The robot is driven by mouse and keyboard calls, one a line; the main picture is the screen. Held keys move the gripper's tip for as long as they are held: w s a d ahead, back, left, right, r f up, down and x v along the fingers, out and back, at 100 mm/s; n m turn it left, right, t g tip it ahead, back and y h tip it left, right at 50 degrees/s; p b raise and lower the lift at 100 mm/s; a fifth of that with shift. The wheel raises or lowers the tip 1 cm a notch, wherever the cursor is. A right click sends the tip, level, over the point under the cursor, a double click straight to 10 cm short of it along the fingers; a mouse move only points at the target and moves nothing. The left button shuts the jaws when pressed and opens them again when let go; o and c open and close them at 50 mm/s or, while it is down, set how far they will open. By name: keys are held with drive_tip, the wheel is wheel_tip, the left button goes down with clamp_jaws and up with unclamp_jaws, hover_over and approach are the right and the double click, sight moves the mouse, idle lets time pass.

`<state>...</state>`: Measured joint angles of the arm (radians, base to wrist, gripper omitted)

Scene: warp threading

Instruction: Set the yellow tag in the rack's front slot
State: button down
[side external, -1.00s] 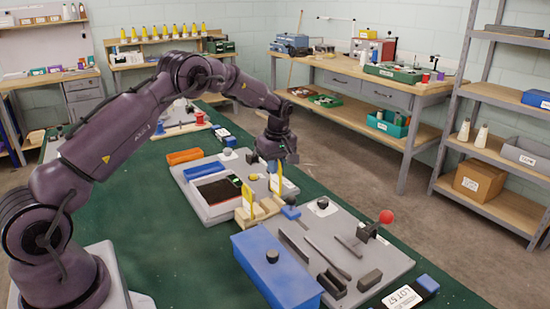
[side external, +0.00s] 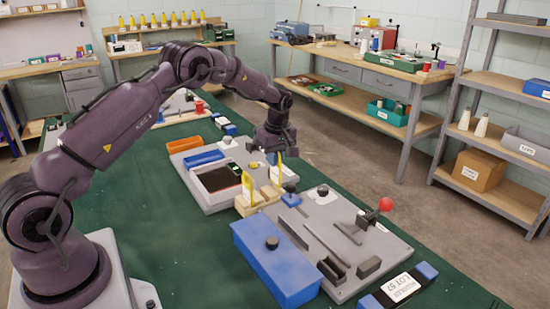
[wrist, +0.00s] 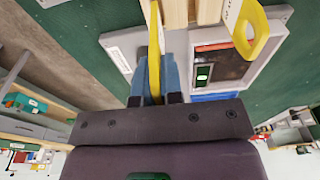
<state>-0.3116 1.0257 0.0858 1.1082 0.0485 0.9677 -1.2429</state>
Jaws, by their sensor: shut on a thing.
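My gripper (side external: 275,152) points down over the wooden rack (side external: 250,208) and is shut on a yellow tag (side external: 280,172). In the wrist view, the blue fingers (wrist: 154,80) close on this yellow tag (wrist: 154,40), seen nearly edge-on. The tag stands upright at the rack's far right end. Its lower edge is close to the wood, but I cannot tell whether it is inside a slot. A second yellow tag (side external: 247,189) with a looped top stands upright in the rack's left part. It also shows in the wrist view (wrist: 250,45). The rack shows there as pale wood strips (wrist: 178,14).
Behind the rack is a grey plate with a dark-filled tray (side external: 217,178). A blue box (side external: 270,262) stands in front of the rack. A grey fixture board with a red-knobbed lever (side external: 385,205) lies to the right. Green bench surface is clear at the left.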

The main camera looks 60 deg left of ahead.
drive_tip(key=shift+f, duration=0.55)
idle(0.6)
drive_tip(key=shift+f, duration=0.7)
drive_tip(key=shift+f, duration=0.35)
drive_tip(key=shift+f, duration=0.2)
drive_tip(key=shift+f, duration=0.3)
idle(1.0)
drive_tip(key=c, duration=0.9)
unclamp_jaws()
drive_tip(key=shift+o, duration=0.2)
drive_tip(key=shift+r, duration=0.1)
drive_tip(key=shift+r, duration=3.4)
